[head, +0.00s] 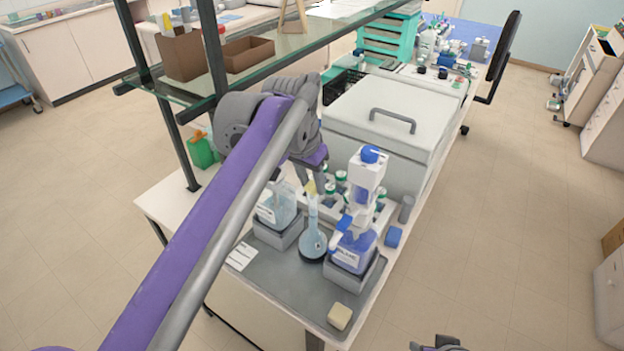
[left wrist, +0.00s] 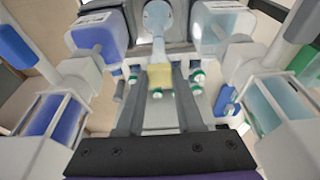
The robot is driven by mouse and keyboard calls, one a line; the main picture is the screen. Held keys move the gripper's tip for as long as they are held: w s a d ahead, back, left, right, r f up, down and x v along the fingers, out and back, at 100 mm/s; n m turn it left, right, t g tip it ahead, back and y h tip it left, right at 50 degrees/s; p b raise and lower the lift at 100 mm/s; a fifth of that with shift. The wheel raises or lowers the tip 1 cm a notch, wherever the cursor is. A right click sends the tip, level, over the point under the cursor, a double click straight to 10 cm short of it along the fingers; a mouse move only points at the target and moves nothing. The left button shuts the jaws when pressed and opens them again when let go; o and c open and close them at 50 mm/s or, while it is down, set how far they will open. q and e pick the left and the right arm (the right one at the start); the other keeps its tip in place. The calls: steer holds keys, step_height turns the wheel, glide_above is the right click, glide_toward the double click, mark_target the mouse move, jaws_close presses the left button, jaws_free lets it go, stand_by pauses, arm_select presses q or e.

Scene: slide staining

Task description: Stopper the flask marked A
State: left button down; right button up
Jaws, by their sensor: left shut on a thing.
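A long-necked flask (head: 313,240) with pale blue liquid stands upright on a dark round base on the bench; no letter A is readable on it. The left wrist view also shows the flask (left wrist: 158,20). A yellow stopper (head: 310,187) is at the top of its neck, also seen in the left wrist view (left wrist: 159,78). My left gripper (left wrist: 160,72) is shut on the stopper, in line with the neck. I cannot tell how deep the stopper sits. In the head view the left gripper (head: 312,176) is above the flask. My right gripper (head: 438,344) shows only partly at the bottom edge.
A blue dispenser bottle (head: 352,252) stands close right of the flask, a pale one (head: 276,208) close left, both on grey blocks. Green-capped bottles stand behind. A cream block (head: 340,316) lies near the front. A glass shelf (head: 270,62) is above the bench's left side.

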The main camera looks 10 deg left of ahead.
arm_select(q)
steer(key=shift+c, duration=0.3)
jaws_free()
stand_by(0.3)
steer(key=shift+r, duration=0.1)
steer(key=shift+r+p, duration=1.75)
steer(key=shift+r, duration=1.25)
arm_select(e)
steer(key=shift+t, duration=0.3)
steer(key=r, duration=0.1)
steer(key=w+r, duration=0.1)
steer(key=r, duration=0.1)
steer(key=w+r, duration=0.1)
steer(key=r, duration=0.1)
steer(key=shift+w+r, duration=0.1)
steer(key=shift+w, duration=0.15)
arm_select(q)
steer(key=c, duration=0.4)
jaws_close()
